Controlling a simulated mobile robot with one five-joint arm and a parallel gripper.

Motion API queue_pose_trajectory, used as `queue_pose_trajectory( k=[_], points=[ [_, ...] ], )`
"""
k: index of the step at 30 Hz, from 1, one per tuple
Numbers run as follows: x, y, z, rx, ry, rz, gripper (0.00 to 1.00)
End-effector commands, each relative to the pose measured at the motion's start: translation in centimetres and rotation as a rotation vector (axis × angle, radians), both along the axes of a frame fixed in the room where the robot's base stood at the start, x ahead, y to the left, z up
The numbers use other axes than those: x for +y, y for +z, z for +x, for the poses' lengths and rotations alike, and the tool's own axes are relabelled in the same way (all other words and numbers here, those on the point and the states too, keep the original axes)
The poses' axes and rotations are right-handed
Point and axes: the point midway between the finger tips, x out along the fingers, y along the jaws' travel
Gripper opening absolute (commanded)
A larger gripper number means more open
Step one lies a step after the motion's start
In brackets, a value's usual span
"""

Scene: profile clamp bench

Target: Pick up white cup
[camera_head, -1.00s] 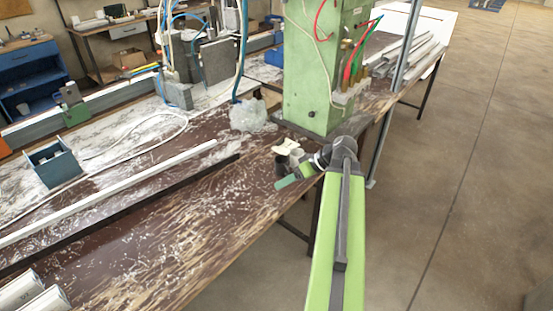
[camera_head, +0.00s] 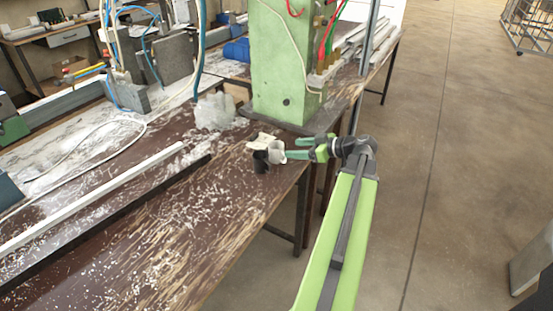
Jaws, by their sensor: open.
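The white cup (camera_head: 277,154) stands on the brown worn bench top (camera_head: 205,215), near its right edge. A black cup (camera_head: 261,162) stands close against its left front side. My gripper (camera_head: 293,148) is at the right of the white cup, with its green fingers open and pointing left towards it. The fingertips are very near the cup's right side; I cannot tell whether they touch it. Nothing shows held between the fingers.
A cream-coloured object (camera_head: 262,140) lies just behind the cups. A green machine column (camera_head: 285,70) stands on a dark base behind them. A clear crumpled bag (camera_head: 214,111) lies to the left. Long white and black profiles (camera_head: 110,200) cross the bench. The bench front is clear.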

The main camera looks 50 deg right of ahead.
Motion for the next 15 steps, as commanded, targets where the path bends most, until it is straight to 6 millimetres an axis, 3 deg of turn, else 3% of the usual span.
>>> queue_pose_trajectory(
  k=[4, 11, 15],
  points=[
    [0.8, -1.2, 2.5, 0.0, 0.004, 0.001, 0.61],
    [1.0, -1.2, 3.2, 0.001, 0.005, 0.001, 0.61],
    [1.3, -1.4, 4.6, 0.001, 0.008, 0.0, 0.61]
  ],
)
